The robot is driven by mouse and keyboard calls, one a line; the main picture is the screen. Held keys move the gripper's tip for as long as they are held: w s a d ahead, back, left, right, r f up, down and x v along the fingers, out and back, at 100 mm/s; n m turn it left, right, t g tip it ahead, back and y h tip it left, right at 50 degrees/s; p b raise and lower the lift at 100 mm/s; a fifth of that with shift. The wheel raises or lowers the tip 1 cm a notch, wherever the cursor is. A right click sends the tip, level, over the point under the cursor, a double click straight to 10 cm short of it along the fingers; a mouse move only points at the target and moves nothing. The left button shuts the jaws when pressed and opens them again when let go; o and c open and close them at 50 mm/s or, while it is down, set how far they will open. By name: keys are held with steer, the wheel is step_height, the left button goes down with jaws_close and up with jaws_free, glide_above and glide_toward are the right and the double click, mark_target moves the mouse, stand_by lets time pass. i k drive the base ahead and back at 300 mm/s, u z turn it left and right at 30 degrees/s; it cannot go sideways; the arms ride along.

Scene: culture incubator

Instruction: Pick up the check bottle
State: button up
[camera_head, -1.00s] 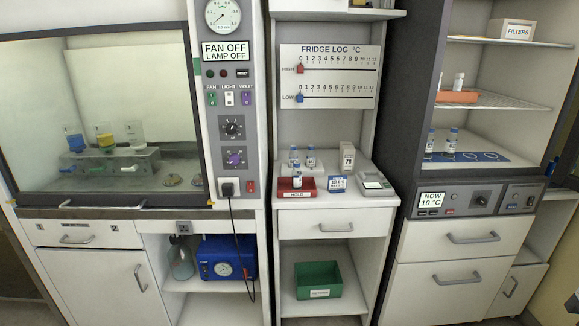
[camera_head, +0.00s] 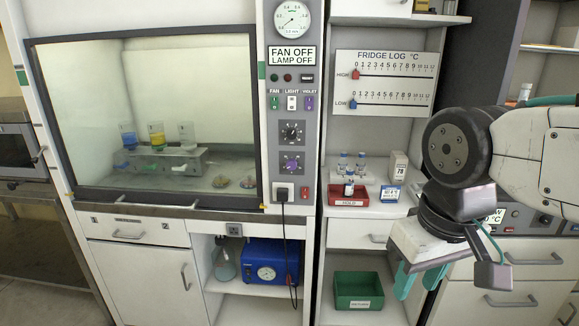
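Small white-capped bottles stand on the narrow middle bench. Two of them, a left one (camera_head: 342,163) and a right one (camera_head: 361,164), are behind the red HOLD tray (camera_head: 347,201). Another bottle (camera_head: 349,187) stands upright in that tray. I cannot read the labels, so I cannot tell which is the check bottle. My gripper (camera_head: 419,282) points down at the right, in front of and below the bench top, away from these bottles. Its teal fingers are apart with nothing visible between them.
A blue-and-white label block (camera_head: 389,194) and a white box marked 78 (camera_head: 398,167) stand right of the bottles. A green bin (camera_head: 357,288) sits on the lower shelf. The fume hood (camera_head: 150,110) is at left, with a cord (camera_head: 284,240) hanging beside it.

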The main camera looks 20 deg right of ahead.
mark_target(343, 164)
steer(key=u, duration=0.25)
steer(key=i, duration=0.7)
steer(key=z, duration=0.65)
steer(key=i, duration=0.7)
steer(key=z, duration=0.8)
